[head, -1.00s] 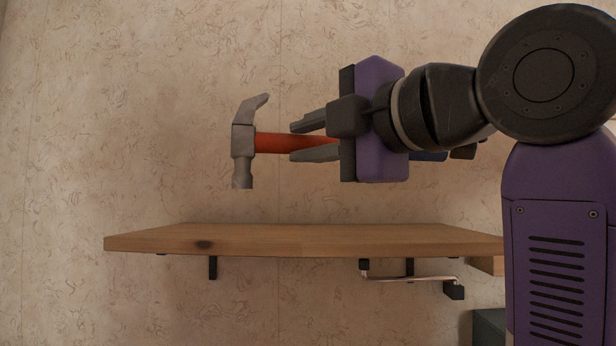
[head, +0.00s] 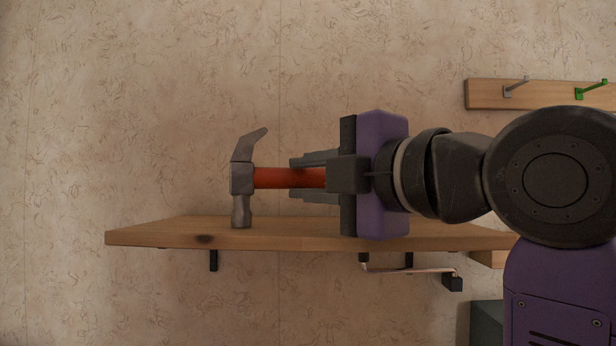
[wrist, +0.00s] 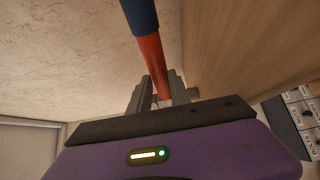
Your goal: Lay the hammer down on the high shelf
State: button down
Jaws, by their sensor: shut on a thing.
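The hammer has a grey claw head (head: 242,178) and a red handle (head: 275,178). It is held level, head to the left, with the claw up and the striking face down, close to the board of the high shelf (head: 160,236); I cannot tell if they touch. My gripper (head: 315,176) is shut on the handle from the right. In the wrist view my gripper (wrist: 160,92) has its fingers around the red part of the handle, and the blue grip end (wrist: 140,14) sticks out past them. The wooden shelf (wrist: 245,45) fills the right of that view.
A small bent tool (head: 410,270) hangs under the shelf. A wooden rail with a grey hook (head: 515,88) and a green hook (head: 590,89) is on the wall at upper right. The shelf's left end is bare. Labelled boxes (wrist: 303,112) show at right in the wrist view.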

jog(key=c, duration=1.2)
grip_release()
jog(key=shift+f, duration=0.1)
jog(key=shift+s+d, duration=0.1)
jog(key=b+v, duration=0.4)
jog(key=v, duration=0.7)
jog(key=shift+s+d, duration=0.2)
jog(key=shift+s, duration=0.15)
